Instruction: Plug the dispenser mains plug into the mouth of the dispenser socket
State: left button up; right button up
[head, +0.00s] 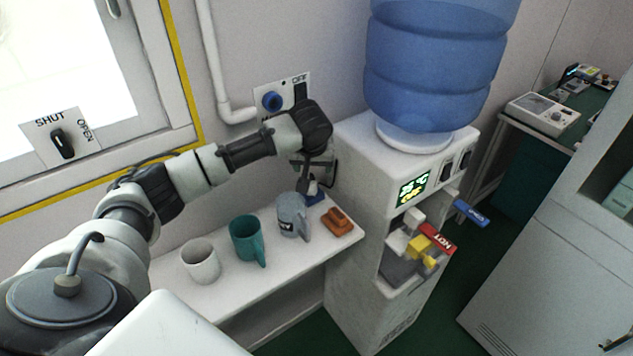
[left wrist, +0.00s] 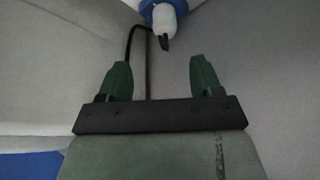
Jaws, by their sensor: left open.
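A wall panel with a round blue socket (head: 272,101) and a switch marked OFF is on the wall left of the water dispenser (head: 360,150). My left arm reaches across in front of the wall just below it. My left gripper (head: 311,186) points down over the back of the shelf; in the left wrist view its green fingers (left wrist: 160,75) are apart with nothing between them. Beyond the fingertips is a blue and white plug-like part (left wrist: 163,14) with a dark tip, and a thin black cable (left wrist: 130,45) runs near it. A blue item (head: 316,199) shows under the gripper, partly hidden. My right gripper is out of view.
On the white shelf (head: 257,283) stand a white mug (head: 201,264), a teal mug (head: 245,240) and a grey mug (head: 291,217), close to my gripper. An orange-brown object (head: 340,222) lies at its right end. The dispenser carries a blue bottle (head: 435,70).

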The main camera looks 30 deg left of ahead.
aim_at(312, 181)
pick_arm(q)
jog(key=x, duration=0.2)
jog(key=shift+s+a+f, duration=0.1)
jog(key=shift+s+f, duration=0.05)
jog(key=shift+f, duration=0.55)
jog(key=p+x, duration=0.1)
jog(key=x, duration=0.3)
jog(key=shift+a+f, duration=0.25)
jog(key=shift+f, duration=0.3)
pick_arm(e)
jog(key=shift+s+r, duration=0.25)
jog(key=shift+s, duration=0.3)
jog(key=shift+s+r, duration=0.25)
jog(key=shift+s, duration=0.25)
pick_arm(q)
jog(key=shift+c, duration=0.3)
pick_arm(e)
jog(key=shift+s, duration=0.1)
pick_arm(q)
jog(key=c, duration=1)
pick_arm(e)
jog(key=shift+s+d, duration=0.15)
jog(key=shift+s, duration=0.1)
